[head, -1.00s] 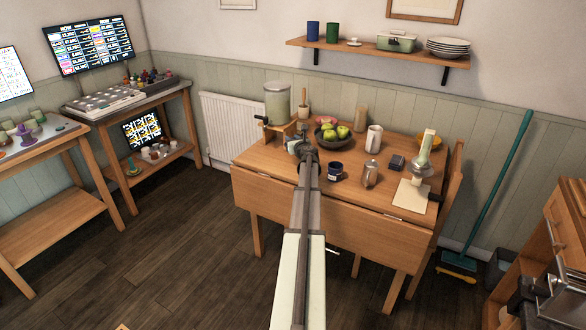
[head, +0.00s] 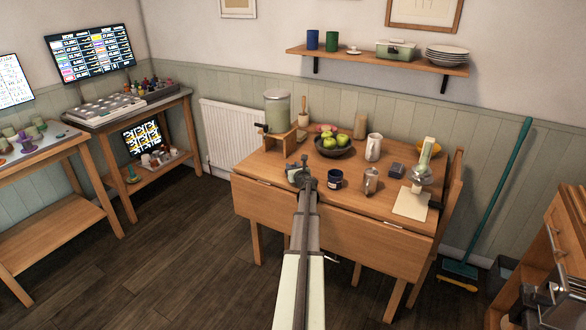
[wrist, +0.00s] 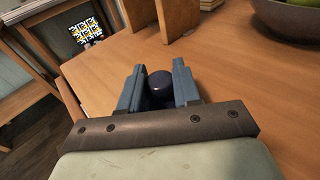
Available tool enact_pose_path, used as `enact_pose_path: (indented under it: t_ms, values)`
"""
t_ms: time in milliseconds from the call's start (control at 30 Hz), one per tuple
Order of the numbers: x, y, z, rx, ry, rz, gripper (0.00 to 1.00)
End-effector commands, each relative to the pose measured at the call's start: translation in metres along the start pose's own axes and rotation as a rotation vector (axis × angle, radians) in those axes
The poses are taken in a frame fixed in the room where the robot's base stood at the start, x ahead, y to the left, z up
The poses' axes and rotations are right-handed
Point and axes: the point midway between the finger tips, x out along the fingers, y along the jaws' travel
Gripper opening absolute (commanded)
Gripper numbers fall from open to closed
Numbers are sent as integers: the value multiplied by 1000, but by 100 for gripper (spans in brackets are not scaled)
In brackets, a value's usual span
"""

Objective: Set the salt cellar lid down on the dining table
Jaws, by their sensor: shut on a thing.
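The dining table (head: 262,172) is wooden with a folded-down front leaf. My gripper (wrist: 158,72) is over its left part, near the front edge in the head view. In the wrist view its two blue-grey fingers are shut on a small, dark blue rounded thing, which I take as the salt cellar lid (wrist: 160,86). Bare table top lies beyond the fingertips; whether the lid touches the wood I cannot tell. In the head view the lid is not distinct behind my gripper. A dark blue pot with a pale label, probably the salt cellar (head: 334,180), stands just right of my gripper.
A dispenser on a wooden stand (head: 277,112) is behind my gripper. Bare wood lies left of my gripper.

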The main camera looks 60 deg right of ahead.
Motion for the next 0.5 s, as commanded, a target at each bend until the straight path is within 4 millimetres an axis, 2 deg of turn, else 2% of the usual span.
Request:
enact_pose_path:
  t_ms: [500]
  values:
    - [1, 0, -6, -2, 0, 0, 3]
